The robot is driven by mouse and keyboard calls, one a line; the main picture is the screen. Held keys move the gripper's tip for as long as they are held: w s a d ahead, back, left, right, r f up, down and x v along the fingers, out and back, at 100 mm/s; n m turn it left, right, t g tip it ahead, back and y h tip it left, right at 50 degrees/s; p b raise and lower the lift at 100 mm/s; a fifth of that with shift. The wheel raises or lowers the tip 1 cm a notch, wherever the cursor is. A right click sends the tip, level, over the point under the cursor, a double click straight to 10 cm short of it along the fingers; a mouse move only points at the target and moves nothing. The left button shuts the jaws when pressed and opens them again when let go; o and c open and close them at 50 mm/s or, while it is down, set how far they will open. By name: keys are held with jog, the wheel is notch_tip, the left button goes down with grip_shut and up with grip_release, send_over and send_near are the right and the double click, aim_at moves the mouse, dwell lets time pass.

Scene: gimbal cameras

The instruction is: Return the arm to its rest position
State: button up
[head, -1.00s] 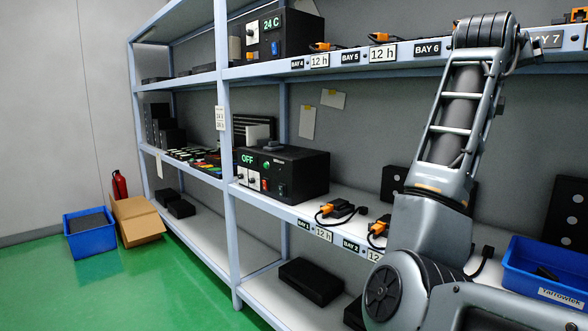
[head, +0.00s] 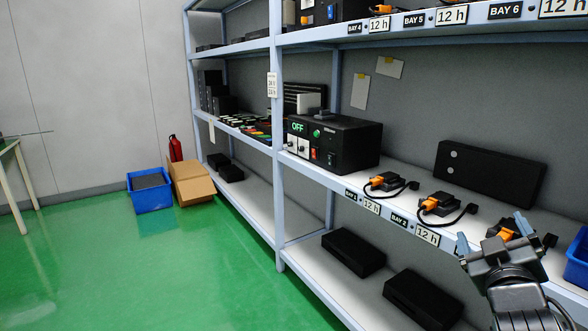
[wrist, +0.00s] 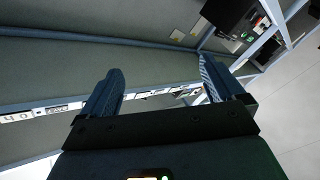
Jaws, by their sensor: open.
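My gripper (head: 493,233) shows at the lower right of the head view, in front of the middle shelf near the bay with an orange connector (head: 503,235). Its two blue-grey fingers are spread apart and nothing is between them. In the wrist view my gripper (wrist: 157,88) also shows open and empty, with the shelving behind its fingers. Most of my arm is outside the head view.
The shelving's middle board holds a black "OFF" unit (head: 333,142), a black box (head: 489,173) and orange-plugged cables (head: 438,204). A blue bin (head: 576,262) stands at the right edge. A blue crate (head: 150,199) and cardboard box (head: 192,184) sit on the open green floor.

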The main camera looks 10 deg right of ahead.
jog(key=s+a+f+n+y, duration=0.1)
jog(key=s+a+f+y, duration=0.3)
jog(key=s+a+f, duration=0.4)
jog(key=s+a+f+n+y, duration=0.1)
jog(key=s+a+f+y, duration=0.2)
jog(key=s+a+f, duration=0.5)
jog(key=s+a+r+m+y, duration=0.1)
jog(key=s+a+r, duration=0.1)
jog(key=s, duration=0.9)
jog(key=s+a+r+m+g+y, duration=0.1)
jog(key=s+a+r+y, duration=0.1)
jog(key=s, duration=1)
jog(key=shift+a+m, duration=0.3)
jog(key=shift+a, duration=0.55)
